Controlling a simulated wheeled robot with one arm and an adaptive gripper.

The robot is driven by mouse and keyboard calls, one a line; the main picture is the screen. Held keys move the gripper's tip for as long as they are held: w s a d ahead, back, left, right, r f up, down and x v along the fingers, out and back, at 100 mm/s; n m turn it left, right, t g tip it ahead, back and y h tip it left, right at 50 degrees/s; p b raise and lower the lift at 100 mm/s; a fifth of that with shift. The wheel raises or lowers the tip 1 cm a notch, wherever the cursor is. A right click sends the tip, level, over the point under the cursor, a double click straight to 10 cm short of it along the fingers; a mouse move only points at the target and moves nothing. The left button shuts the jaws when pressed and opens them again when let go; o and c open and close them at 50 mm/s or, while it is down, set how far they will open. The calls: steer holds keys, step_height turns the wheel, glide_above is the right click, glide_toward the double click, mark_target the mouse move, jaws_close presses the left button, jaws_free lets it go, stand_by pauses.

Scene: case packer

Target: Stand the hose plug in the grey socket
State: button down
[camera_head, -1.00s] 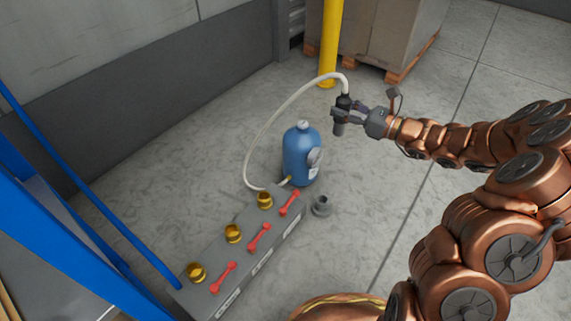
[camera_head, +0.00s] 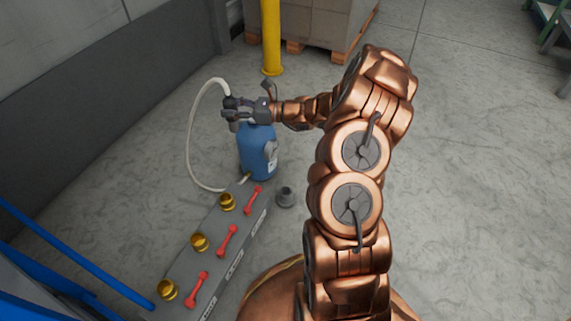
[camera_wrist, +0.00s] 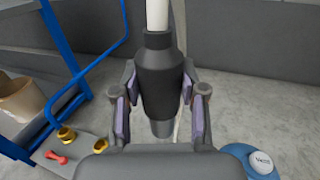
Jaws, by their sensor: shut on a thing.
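My gripper (camera_head: 238,113) is shut on the hose plug (camera_wrist: 158,75), a dark grey cylinder. In the wrist view the plug sits upright between the two finger pads, with the white hose (camera_wrist: 157,14) leaving its top. In the head view the plug and gripper are in front of the top of the blue bottle (camera_head: 258,155), hiding it. The white hose (camera_head: 189,140) loops down on the left to the bottle's base. The grey socket (camera_head: 286,196) stands on the floor right of the bottle, apart from the plug. The socket is not seen in the wrist view.
A grey manifold (camera_head: 216,245) with brass caps and red handles lies before the bottle. A blue frame (camera_head: 75,249) stands at left. A yellow post (camera_head: 271,38) and a palleted box (camera_head: 325,22) stand behind.

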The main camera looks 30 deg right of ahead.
steer(key=s+d+f+m+t+h, duration=0.1)
steer(key=s+d+f, duration=0.1)
steer(key=d+f, duration=1.2)
steer(key=s+f, duration=0.2)
steer(key=f, duration=0.5)
steer(key=s+f+p, duration=0.1)
steer(key=s+f, duration=0.1)
steer(key=f, duration=0.6)
steer(key=shift+s+d+f, duration=0.3)
steer(key=shift+s+d, duration=0.05)
steer(key=shift+f, duration=0.1)
step_height(320, 180, down, 11)
steer(key=b, duration=0.7)
steer(key=shift+f, duration=0.2)
steer(key=shift+f+b, duration=0.4)
steer(key=shift+b, duration=0.1)
